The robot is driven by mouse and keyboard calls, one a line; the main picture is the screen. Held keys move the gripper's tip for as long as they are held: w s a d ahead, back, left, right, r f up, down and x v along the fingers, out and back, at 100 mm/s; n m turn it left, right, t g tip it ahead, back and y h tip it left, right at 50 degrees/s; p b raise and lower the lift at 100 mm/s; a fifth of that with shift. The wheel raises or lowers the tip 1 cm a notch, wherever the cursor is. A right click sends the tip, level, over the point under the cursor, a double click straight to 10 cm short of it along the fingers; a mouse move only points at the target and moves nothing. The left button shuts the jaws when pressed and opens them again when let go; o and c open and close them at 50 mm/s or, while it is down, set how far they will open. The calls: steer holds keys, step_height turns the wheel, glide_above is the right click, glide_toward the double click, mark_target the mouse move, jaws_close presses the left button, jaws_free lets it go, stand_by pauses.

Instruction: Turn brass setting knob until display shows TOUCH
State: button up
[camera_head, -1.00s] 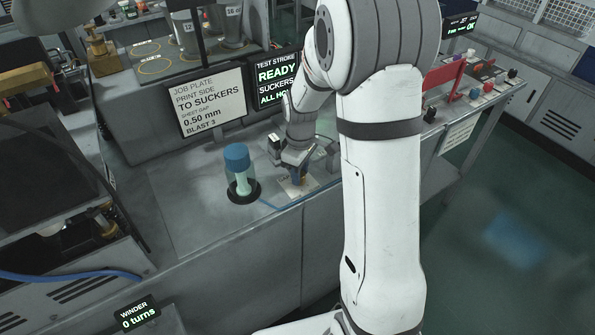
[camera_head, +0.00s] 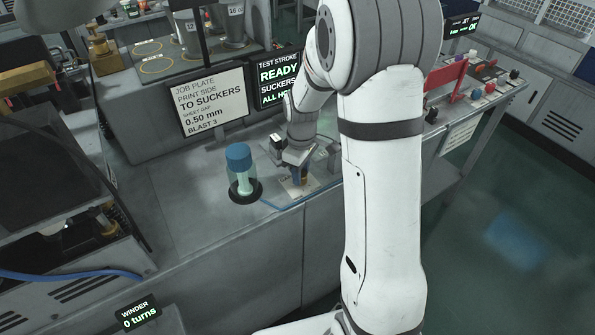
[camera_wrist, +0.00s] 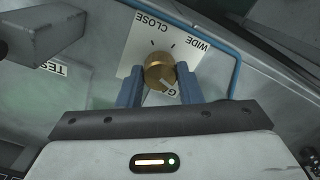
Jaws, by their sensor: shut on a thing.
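The brass setting knob (camera_wrist: 158,72) sits on a white plate (camera_wrist: 128,58) marked CLOSE and WIDE in the wrist view. A third marking near the knob is partly covered and starts with G. My gripper (camera_wrist: 160,84) has its two blue fingers on either side of the knob, shut on it. In the head view my gripper (camera_head: 300,176) is low over the bench at the plate (camera_head: 288,188), and the knob is mostly hidden there. A dark display (camera_head: 278,78) reads TEST STROKE, READY, SUCKERS; my arm hides part of it. I see no TOUCH reading.
A blue-capped clear container (camera_head: 240,172) stands in a black ring left of my gripper. A white sign (camera_head: 210,102) stands behind it. A blue hose (camera_head: 290,206) runs along the bench front. Bare bench lies to the left.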

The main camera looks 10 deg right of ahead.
steer(key=shift+s+f, duration=0.15)
steer(key=shift+s, duration=0.1)
steer(key=o, duration=0.8)
steer(key=shift+s+d, duration=0.1)
steer(key=shift+o, duration=0.9)
steer(key=shift+w+r, duration=0.2)
steer(key=shift+r, duration=0.2)
steer(key=shift+r+b, duration=0.65)
steer(key=shift+r, duration=2.95)
